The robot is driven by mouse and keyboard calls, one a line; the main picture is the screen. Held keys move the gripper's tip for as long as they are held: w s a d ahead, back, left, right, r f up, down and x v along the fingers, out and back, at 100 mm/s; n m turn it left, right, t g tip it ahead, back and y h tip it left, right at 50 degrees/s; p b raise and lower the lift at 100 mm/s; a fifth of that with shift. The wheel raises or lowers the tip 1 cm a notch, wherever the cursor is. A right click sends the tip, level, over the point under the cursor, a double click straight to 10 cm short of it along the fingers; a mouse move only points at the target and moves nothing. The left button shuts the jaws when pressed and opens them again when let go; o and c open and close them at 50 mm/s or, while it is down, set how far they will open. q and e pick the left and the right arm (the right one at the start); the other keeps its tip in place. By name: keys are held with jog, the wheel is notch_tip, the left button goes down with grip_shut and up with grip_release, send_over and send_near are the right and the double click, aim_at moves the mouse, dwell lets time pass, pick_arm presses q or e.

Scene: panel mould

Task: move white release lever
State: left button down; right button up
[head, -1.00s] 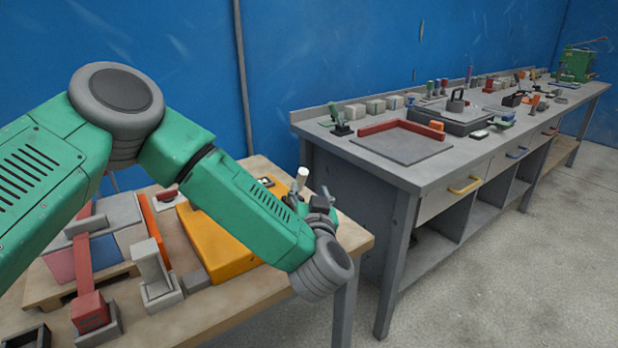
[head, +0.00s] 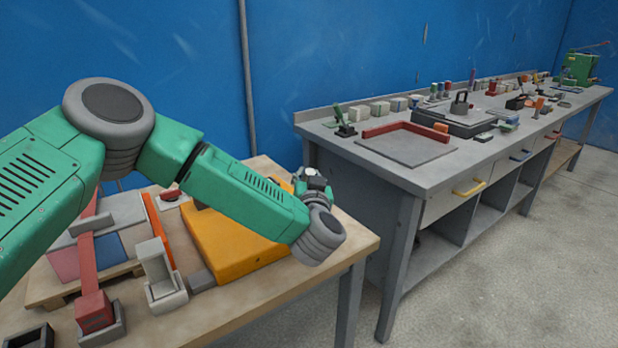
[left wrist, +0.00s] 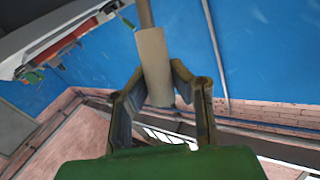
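The white release lever's cylindrical handle (left wrist: 154,58) shows in the left wrist view, on a thin brownish rod running up out of the frame. My left gripper (left wrist: 159,73) has a finger on each side of it, and both fingertips appear to touch it. In the head view my left gripper (head: 311,181) is at the far right corner of the wooden table, beyond the orange-yellow box (head: 225,238). A small pale patch shows there, but the lever is mostly hidden by the gripper. My right gripper is not in view.
The wooden table (head: 225,313) also holds a red bar (head: 88,265), a pale grey upright block (head: 158,268) and blocks on a pallet. A grey workbench (head: 375,178) with several tools stands to the right. The floor beside it is clear.

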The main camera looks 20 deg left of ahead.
pick_arm(q)
jog(key=shift+a+f, duration=0.2)
jog(key=shift+r+p, duration=0.25)
jog(key=shift+p, duration=0.45)
jog(key=w+a+n+g+p, duration=0.1)
jog(key=p, duration=0.2)
jog(key=w+a+r+g+h+p, duration=0.1)
jog(key=g+p, duration=0.1)
jog(key=p, duration=0.2)
jog(key=shift+a+r+n, duration=0.1)
jog(key=shift+a+n, duration=0.1)
jog(key=shift+n, duration=0.2)
jog(key=shift+w+a+f+n+g+h+p, duration=0.35)
jog(key=shift+w+a+g+h+p, duration=0.25)
jog(key=shift+p, duration=0.85)
jog(key=shift+w+a+f+n+g+h+p, duration=0.4)
jog(key=shift+a+g+h+p, duration=0.35)
jog(key=shift+p, duration=0.75)
jog(key=shift+w+a+f+n+g+h+p, duration=0.3)
jog(key=shift+w+a+g+h+p, duration=0.4)
jog(key=shift+p, duration=0.75)
jog(key=shift+s, duration=0.15)
